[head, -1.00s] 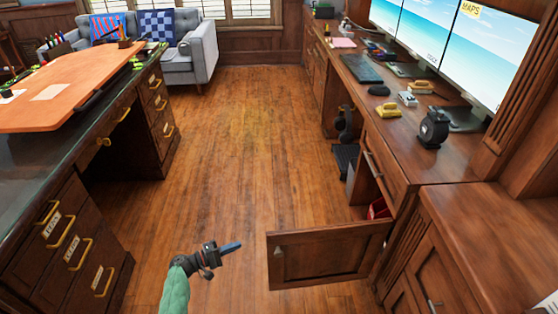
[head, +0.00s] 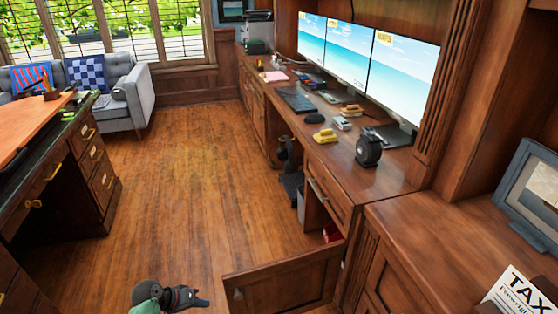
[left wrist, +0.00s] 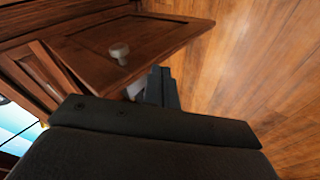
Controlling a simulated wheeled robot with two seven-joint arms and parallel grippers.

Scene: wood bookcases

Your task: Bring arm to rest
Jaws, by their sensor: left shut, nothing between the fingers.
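My left gripper (head: 200,301) shows at the bottom of the head view, on a green-sleeved arm (head: 146,296). It is shut and empty, held above the wood floor, left of an open cabinet door (head: 285,280). In the left wrist view the dark fingers (left wrist: 163,88) are together, with the cabinet door (left wrist: 130,45) and its round knob (left wrist: 119,51) beyond them, apart from them. My right gripper is not in view.
The open door juts from the right desk (head: 385,180) into the aisle. The desk bears monitors, a black round device (head: 368,149) and small items. Another desk (head: 85,170) stands left and a grey sofa (head: 125,95) behind. The floor (head: 185,170) between is clear.

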